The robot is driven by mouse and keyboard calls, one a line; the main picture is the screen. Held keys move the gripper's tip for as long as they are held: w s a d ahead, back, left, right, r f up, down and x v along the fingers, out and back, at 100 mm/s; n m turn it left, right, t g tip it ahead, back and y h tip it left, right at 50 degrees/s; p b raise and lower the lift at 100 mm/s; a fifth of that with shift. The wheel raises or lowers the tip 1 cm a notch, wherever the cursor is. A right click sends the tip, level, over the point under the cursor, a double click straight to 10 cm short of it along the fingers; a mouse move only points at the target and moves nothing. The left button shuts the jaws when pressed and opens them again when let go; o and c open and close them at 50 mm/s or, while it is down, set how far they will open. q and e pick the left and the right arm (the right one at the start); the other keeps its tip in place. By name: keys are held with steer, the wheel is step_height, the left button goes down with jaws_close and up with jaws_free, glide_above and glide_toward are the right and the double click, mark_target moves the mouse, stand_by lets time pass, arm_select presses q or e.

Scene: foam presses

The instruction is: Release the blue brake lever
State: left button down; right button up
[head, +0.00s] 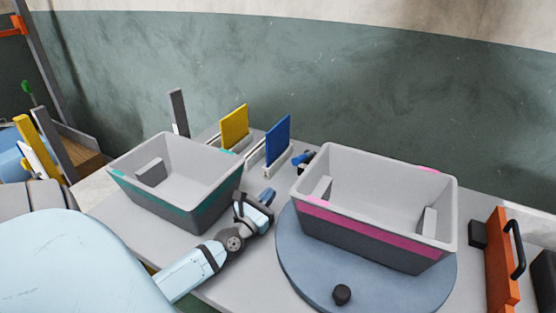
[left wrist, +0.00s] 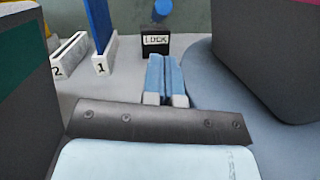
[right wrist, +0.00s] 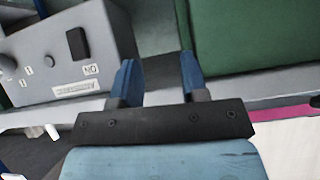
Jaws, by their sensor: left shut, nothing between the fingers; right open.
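The blue brake lever (head: 304,157) stands at the back of the table, between the blue plate and the pink-striped bin. In the left wrist view its blue knob (left wrist: 163,7) shows above a black block marked LOCK (left wrist: 155,42). My left gripper (head: 267,196) is shut and empty, low between the two bins. In the left wrist view its fingertips (left wrist: 163,62) point at the LOCK block, apart from it and below the knob. My right gripper (right wrist: 158,75) is open and empty, away from the lever; the head view does not show it.
A teal-striped bin (head: 180,205) is at left. Yellow (head: 234,127) and blue (head: 277,140) plates stand in slots. A grey control box (right wrist: 65,50) is near my right gripper.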

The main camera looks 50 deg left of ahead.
arm_select(q)
steer(key=p, duration=0.1)
glide_toward(304, 157)
steer(key=w+a, duration=0.1)
steer(key=w, duration=0.1)
steer(key=shift+w+a+r, duration=0.15)
arm_select(e)
steer(key=shift+r, duration=0.1)
steer(key=shift+r, duration=0.1)
